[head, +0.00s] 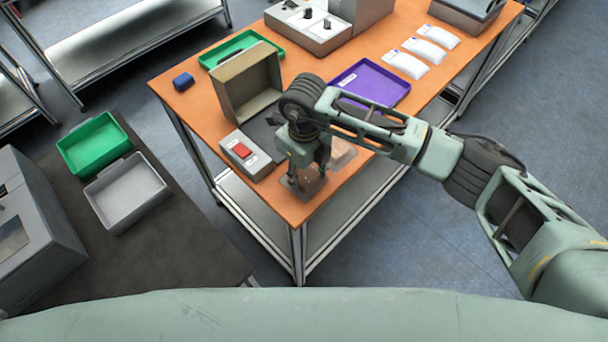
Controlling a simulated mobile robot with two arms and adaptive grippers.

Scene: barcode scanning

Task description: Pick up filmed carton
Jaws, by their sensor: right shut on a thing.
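The filmed carton (343,153) is a small pale tan box near the front corner of the orange table, partly hidden behind my right gripper. My right gripper (306,183) points down at the table's near corner and is shut on the carton. The fingers and wrist cover much of the carton, so I cannot tell whether it touches the table. My left gripper is not in view.
A box with a red button (242,150) and an open brown box (232,97) stand left of the gripper. A purple tray (378,76), white packets (405,64) and a green tray (225,52) lie behind. Trays stand on the dark left table (160,235).

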